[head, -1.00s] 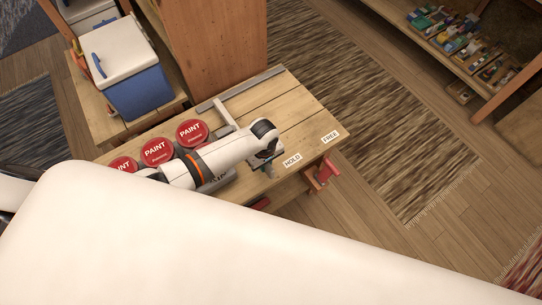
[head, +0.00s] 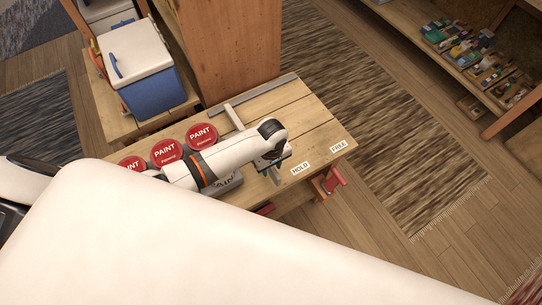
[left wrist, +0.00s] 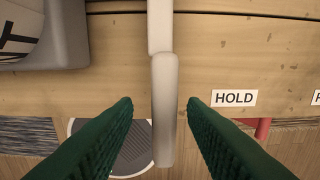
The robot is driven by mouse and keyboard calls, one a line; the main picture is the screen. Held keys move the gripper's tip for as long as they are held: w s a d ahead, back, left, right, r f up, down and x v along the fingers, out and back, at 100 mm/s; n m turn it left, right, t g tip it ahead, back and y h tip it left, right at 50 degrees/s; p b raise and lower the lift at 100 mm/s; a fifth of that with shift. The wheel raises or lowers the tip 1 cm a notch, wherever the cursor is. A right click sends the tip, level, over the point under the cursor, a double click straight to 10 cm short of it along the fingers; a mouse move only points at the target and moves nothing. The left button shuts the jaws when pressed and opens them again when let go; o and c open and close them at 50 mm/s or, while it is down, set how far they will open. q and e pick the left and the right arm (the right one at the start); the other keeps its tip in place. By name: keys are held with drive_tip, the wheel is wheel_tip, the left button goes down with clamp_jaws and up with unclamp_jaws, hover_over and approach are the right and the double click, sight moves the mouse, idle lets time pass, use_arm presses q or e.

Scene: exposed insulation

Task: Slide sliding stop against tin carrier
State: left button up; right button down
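The sliding stop is a pale bar (head: 233,115) running across the bench from a grey rail; my left arm hides part of it in the head view. In the left wrist view its rounded end piece (left wrist: 165,120) lies between the fingers. My left gripper (left wrist: 160,103) is open, with green fingers astride the bar and a gap visible on each side. In the head view this gripper (head: 273,168) is over the front of the bench. The grey tin carrier (left wrist: 70,45) is left of the stop, apart from it, with a tin in it. My right gripper is not in view.
The wooden bench (head: 305,118) bears HOLD (head: 301,168) and FREE (head: 339,146) labels right of the stop. Red PAINT tins (head: 201,136) stand behind my left arm. A red clamp-like part (head: 334,176) is at the bench's front edge. A wooden panel (head: 225,50) rises behind.

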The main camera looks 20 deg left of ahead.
use_arm(q)
wheel_tip(320, 180, up, 8)
drive_tip(key=shift+r, duration=0.15)
drive_tip(key=shift+s, duration=0.1)
idle(0.5)
